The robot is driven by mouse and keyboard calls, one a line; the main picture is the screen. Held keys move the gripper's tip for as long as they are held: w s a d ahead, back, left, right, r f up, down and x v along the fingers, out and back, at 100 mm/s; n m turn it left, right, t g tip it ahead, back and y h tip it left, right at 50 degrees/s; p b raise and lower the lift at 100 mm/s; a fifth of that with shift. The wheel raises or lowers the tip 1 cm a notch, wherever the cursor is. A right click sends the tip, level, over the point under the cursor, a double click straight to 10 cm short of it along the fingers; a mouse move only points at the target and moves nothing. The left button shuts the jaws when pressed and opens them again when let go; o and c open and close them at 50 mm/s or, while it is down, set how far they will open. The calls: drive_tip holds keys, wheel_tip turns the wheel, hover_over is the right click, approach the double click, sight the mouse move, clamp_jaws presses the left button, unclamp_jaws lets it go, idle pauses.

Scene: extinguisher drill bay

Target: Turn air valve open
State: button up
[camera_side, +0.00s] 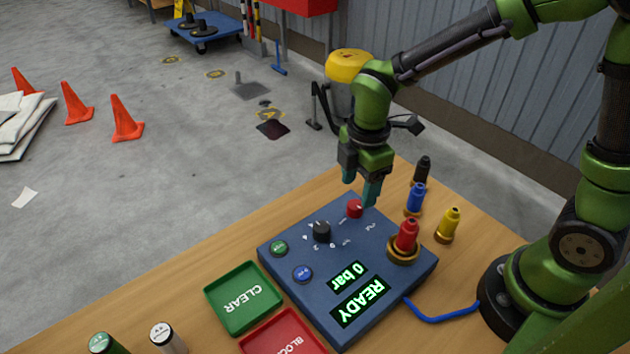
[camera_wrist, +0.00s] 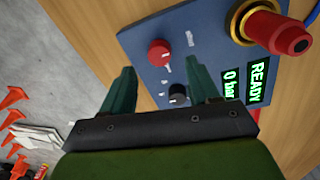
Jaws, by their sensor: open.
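The blue control box (camera_side: 300,292) sits on the wooden table, with displays reading "READY" and "0 bar". A red knob (camera_side: 355,208) with a white mark is near its far corner; it also shows in the wrist view (camera_wrist: 159,53). A black knob (camera_side: 321,232) is nearer the box's middle and shows in the wrist view (camera_wrist: 178,95). Which knob is the air valve I cannot read for certain. My gripper (camera_side: 360,190) is open and empty, pointing down just above the red knob. In the wrist view its teal fingertips (camera_wrist: 160,68) lie either side of the red knob's lower edge, apart from it.
A red plug in a brass socket (camera_side: 405,238) stands on the box's right. Blue (camera_side: 415,198), yellow (camera_side: 448,224) and black (camera_side: 421,170) fittings stand behind it. A green CLEAR tray (camera_side: 243,299) and red BLOCKED tray (camera_side: 283,334) lie left and in front. A blue hose (camera_side: 440,316) runs right.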

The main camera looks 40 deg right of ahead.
sight(356, 205)
wheel_tip(356, 205, down, 5)
drive_tip(key=shift+w, duration=0.15)
drive_tip(key=c, duration=1)
drive_tip(key=shift+c, duration=0.2)
